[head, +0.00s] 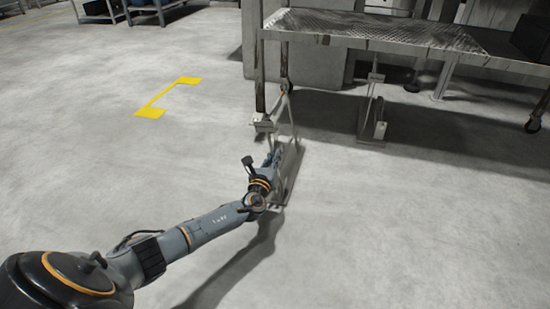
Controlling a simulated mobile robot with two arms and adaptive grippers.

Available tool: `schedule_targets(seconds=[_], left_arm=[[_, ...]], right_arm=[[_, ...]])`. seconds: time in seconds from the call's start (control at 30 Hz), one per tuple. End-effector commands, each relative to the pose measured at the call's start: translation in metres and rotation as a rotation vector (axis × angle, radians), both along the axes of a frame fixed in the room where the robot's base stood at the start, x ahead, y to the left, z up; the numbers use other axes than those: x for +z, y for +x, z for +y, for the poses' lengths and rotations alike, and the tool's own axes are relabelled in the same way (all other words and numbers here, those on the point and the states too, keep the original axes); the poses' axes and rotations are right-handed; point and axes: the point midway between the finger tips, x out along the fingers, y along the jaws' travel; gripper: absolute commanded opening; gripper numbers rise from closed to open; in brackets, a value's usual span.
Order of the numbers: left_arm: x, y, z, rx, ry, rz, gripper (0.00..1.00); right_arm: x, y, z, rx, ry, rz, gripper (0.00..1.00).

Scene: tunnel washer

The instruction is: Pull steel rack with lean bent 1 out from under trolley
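A grey steel rack (291,172) with a flat base and thin upright rods stands on the floor at the front left leg of the trolley (350,27). Its near part lies clear of the trolley and its far part reaches the leg. My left gripper (274,158) is at the near left side of this rack and overlaps it in the head view. The fingers are small and partly hidden by the wrist, so I cannot tell whether they are open or shut, or whether they touch the rack. My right gripper is not in view.
A second similar rack (372,126) stands under the trolley, to the right. The trolley has a leg with a caster (534,124) at the far right. A yellow floor marking (166,98) lies to the left. The floor at left and in front is clear.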

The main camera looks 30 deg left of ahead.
Motion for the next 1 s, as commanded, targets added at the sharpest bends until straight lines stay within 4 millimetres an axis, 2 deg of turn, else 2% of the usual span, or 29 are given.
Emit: schedule_targets(seconds=[0.2, 0.37, 0.77, 0.87, 1.0], left_arm=[[0.000, 0.000, 0.000, 0.000, 0.001, 0.000, 0.00], [0.000, 0.000, 0.000, 0.000, 0.001, 0.000, 0.32], [-0.001, -0.005, -0.001, 0.000, 0.002, 0.001, 0.32], [-0.002, -0.015, -0.004, -0.002, 0.001, 0.002, 0.32], [-0.002, -0.039, -0.010, -0.003, 0.001, 0.004, 0.32]], right_arm=[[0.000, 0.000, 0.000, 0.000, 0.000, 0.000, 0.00], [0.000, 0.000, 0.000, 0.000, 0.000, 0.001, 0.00], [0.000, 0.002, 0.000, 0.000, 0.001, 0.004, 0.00], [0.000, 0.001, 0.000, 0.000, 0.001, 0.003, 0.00], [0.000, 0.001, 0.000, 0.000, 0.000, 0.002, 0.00]])
